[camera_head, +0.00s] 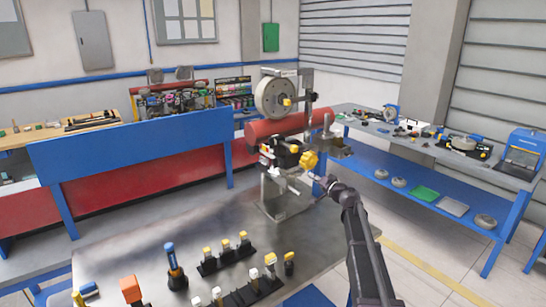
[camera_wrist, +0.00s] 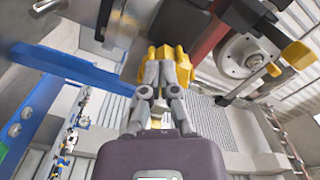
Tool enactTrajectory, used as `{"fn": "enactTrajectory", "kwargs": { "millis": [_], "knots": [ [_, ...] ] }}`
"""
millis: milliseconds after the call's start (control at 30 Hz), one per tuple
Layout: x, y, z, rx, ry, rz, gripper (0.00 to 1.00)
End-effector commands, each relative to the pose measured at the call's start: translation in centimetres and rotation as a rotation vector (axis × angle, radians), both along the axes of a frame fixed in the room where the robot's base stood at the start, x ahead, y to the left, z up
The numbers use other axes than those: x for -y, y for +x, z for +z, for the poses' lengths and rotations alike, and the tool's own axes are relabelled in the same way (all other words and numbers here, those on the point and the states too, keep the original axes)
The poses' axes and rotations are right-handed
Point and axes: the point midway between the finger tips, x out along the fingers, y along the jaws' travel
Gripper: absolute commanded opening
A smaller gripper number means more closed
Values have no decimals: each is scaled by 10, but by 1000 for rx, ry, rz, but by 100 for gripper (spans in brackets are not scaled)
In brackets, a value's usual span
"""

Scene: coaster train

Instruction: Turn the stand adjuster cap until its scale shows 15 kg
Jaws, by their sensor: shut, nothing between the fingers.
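A yellow lobed knob (camera_head: 309,160), which looks like the adjuster cap, sits on the right side of the metal stand (camera_head: 280,195). My gripper (camera_head: 322,182) is just below and right of the knob in the head view. In the wrist view, my gripper's grey fingers (camera_wrist: 167,70) are shut and empty. The yellow knob (camera_wrist: 207,72) shows behind and beside the fingertips, partly hidden by them. I cannot tell whether the fingertips touch it. No kg scale is readable in either view.
A red cylinder (camera_head: 278,128) and a grey wheel (camera_head: 274,99) stand above the knob. The metal table (camera_head: 150,240) holds yellow-topped tools (camera_head: 225,250) in black holders at the front. A blue bench (camera_head: 440,185) stands at the right.

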Motion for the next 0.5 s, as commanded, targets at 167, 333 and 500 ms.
{"fn": "enactTrajectory", "kwargs": {
  "millis": [167,333,500],
  "knots": [
    [9,-13,0,0,0,-1,0],
    [12,-17,0,0,0,0,0],
    [12,-16,0,0,0,0,0]
  ]
}}
